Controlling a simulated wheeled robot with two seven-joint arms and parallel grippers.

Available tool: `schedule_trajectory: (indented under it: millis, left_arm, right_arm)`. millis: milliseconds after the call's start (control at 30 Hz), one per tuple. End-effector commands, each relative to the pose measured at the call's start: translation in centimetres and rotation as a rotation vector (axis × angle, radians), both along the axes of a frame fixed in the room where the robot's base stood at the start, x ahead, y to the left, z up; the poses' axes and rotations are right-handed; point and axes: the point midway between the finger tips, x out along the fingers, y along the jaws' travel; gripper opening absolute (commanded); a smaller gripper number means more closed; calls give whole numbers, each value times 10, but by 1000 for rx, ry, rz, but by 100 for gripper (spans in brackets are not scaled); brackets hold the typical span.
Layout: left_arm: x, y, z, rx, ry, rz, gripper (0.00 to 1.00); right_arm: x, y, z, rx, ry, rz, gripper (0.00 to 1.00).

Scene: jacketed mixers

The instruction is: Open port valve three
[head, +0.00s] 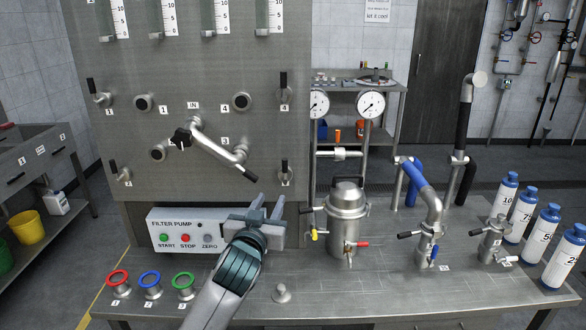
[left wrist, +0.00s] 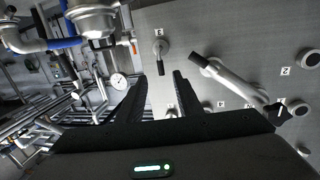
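A port valve (head: 285,171) with an upright black lever sits at the lower right of the grey panel. Its label, upside down in the left wrist view, reads as 3; there the valve (left wrist: 160,52) is beyond the fingertips. My left gripper (head: 268,203) is in front of the panel, below that valve and apart from it. Its fingers (left wrist: 155,85) are spread and empty, pointing towards the panel. My right gripper is not in view.
A swing pipe (head: 216,142) with a black handle ends left of the valve. A filter pump box (head: 187,218) lies left of my gripper. A steel vessel (head: 347,212) stands to the right, with pressure gauges (head: 371,104) behind. Several white bottles (head: 541,235) stand far right.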

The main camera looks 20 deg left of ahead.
Motion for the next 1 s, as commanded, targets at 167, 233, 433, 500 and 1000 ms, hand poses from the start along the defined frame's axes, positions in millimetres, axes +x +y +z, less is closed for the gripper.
schedule_trajectory:
  millis: [167, 233, 433, 500, 1000]
  left_arm:
    - [2, 0, 30, -8, -54, 1, 32]
    - [2, 0, 31, -9, -56, 1, 32]
    - [2, 0, 30, -9, -54, 0, 32]
    - [2, 0, 30, -9, -54, 0, 32]
    - [46, 3, 32, -7, -53, 1, 32]
  right_arm:
    - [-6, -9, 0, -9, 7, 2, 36]
    - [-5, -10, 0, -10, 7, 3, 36]
    - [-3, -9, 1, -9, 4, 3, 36]
    - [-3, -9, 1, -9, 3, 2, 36]
    - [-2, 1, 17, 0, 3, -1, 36]
